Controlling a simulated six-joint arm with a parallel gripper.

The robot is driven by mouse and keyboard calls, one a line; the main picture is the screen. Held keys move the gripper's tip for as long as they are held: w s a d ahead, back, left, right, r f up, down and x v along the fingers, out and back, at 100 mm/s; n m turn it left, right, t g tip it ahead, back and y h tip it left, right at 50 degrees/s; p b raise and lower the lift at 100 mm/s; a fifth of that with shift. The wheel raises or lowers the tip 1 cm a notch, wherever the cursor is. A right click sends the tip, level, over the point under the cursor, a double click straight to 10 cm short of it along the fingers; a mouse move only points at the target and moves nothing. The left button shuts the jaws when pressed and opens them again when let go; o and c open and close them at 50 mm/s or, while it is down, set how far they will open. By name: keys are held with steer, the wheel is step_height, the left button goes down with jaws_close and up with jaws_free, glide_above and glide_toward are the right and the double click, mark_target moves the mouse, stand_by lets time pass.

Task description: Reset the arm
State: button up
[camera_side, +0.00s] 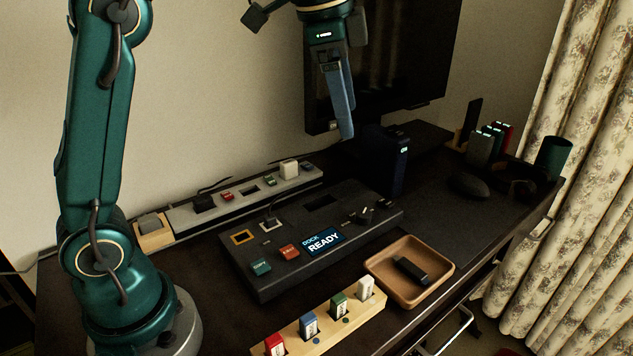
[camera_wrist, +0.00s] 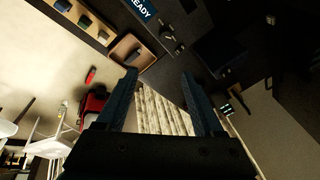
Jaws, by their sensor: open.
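My gripper (camera_side: 338,105) hangs in the air above the back of the desk, in front of the dark monitor. It points downward. In the wrist view its two fingers (camera_wrist: 160,88) are spread apart with nothing between them, so it is open and empty. My green arm stands at the left of the side view. Below the gripper, the black dock (camera_side: 318,268) lies on the desk with a screen (camera_side: 323,241) reading "DOCK READY". The dock also shows at the top of the wrist view (camera_wrist: 172,22).
A wooden tray (camera_side: 442,283) holds a black stick (camera_side: 410,270). A wooden block (camera_side: 330,325) carries several coloured sticks. A power strip (camera_side: 185,214) lies along the wall. A dark blue box (camera_side: 385,165) stands behind the dock. A green cup (camera_side: 553,156) and monitor (camera_side: 400,60) stand further back.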

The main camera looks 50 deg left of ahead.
steer(key=s+d+n+t, duration=0.15)
steer(key=s+n, duration=0.25)
steer(key=s, duration=0.7)
steer(key=s+f+n, duration=0.5)
steer(key=f, duration=0.5)
steer(key=shift+s+a+f, duration=0.15)
steer(key=shift+s+f, duration=0.05)
steer(key=shift+s, duration=0.15)
steer(key=shift+t, duration=0.25)
